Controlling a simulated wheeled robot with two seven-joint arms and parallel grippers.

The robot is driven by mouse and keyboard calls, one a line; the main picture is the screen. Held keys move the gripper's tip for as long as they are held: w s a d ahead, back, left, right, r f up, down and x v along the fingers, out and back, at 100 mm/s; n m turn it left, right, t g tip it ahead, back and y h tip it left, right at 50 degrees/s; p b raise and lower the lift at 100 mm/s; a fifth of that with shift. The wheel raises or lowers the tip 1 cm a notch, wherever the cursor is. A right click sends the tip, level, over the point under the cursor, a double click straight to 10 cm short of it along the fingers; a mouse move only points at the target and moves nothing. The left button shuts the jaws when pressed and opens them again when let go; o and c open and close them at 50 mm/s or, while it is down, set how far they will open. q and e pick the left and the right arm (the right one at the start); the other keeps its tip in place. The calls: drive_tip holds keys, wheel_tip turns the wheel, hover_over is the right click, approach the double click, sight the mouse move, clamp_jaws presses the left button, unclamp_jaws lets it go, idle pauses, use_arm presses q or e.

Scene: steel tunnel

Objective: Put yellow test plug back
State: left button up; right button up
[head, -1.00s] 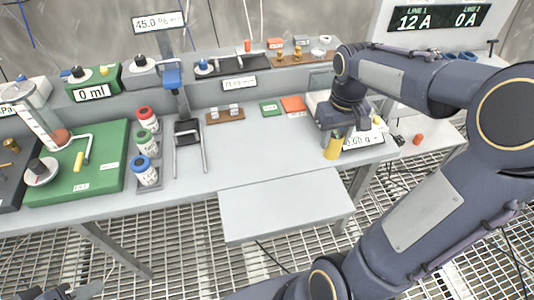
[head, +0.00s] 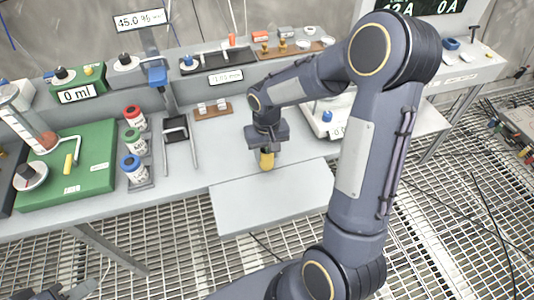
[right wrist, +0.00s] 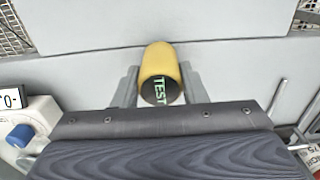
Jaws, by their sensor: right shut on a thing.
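The yellow test plug (head: 266,161) is held in my right gripper (head: 266,152), above the front part of the grey bench in the head view. In the right wrist view the yellow plug (right wrist: 159,62) sits between the two grey fingers (right wrist: 160,88), its dark end marked TEST facing the camera. The fingers are shut on it. Part of my left gripper (head: 72,291) shows at the bottom left edge; its fingers cannot be made out.
A pale panel (head: 270,200) juts from the bench front. A scale (head: 325,122) stands right of the gripper. Capped jars (head: 136,172), a black stand (head: 177,132) and a green board (head: 85,180) stand left. My right arm hides part of the bench.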

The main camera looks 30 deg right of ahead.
drive_tip(key=shift+f, duration=0.65)
drive_tip(key=shift+f, duration=0.1)
drive_tip(key=o, duration=0.7)
drive_tip(key=shift+f, duration=0.1)
drive_tip(key=shift+c, duration=0.2)
drive_tip(key=o, duration=0.4)
drive_tip(key=shift+o, duration=0.2)
